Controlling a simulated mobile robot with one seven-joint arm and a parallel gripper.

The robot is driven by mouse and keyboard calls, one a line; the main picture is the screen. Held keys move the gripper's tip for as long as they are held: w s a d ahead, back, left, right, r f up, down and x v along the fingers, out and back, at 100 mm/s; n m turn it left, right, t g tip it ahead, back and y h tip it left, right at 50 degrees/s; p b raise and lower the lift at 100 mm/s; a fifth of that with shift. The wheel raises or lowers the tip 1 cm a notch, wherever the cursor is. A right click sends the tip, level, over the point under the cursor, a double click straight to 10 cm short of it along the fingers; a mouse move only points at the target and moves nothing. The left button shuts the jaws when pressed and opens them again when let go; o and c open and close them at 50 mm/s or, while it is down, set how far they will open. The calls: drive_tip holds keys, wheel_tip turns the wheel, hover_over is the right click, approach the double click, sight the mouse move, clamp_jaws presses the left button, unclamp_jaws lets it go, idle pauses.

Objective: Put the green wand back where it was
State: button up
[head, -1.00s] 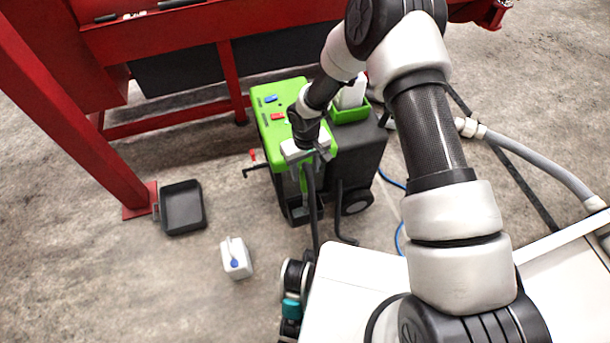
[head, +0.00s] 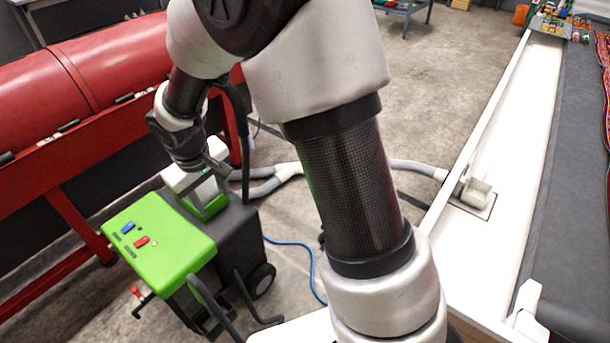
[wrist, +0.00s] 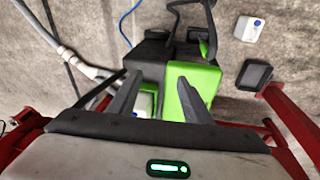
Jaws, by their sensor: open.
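I cannot make out a green wand for certain in either view. The green-topped machine (head: 160,240) stands at lower left in the head view, with blue and red switches on top. A green holder with a white bottle is at its back corner; the holder (wrist: 145,100) also shows in the wrist view. My gripper (head: 212,178) is above this holder, partly hidden by its own wrist. In the wrist view my gripper (wrist: 159,77) has its fingers spread and nothing held between them, over the machine's dark body (wrist: 155,58).
A red frame with a drum (head: 90,70) stands left of the machine. A grey hose (head: 285,172) and a blue cable (head: 310,262) lie on the floor behind. A white jug (wrist: 249,29) and black tray (wrist: 254,75) lie on the floor.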

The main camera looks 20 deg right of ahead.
drive_tip(key=s+d+r+m+t, duration=0.1)
drive_tip(key=s+d+r+m, duration=0.1)
drive_tip(key=s+d+r, duration=0.5)
drive_tip(key=s+d+r+m+t, duration=0.1)
drive_tip(key=s+d+r, duration=0.25)
drive_tip(key=r, duration=0.55)
drive_tip(key=s+d+r+m, duration=0.1)
drive_tip(key=s+d+r, duration=0.1)
drive_tip(key=s, duration=0.3)
drive_tip(key=s+d+r+m+t, duration=0.1)
drive_tip(key=s+d+r, duration=0.1)
drive_tip(key=s, duration=0.3)
drive_tip(key=shift+s+d+r+y, duration=0.2)
drive_tip(key=shift+d+y, duration=0.1)
drive_tip(key=shift+d, duration=0.1)
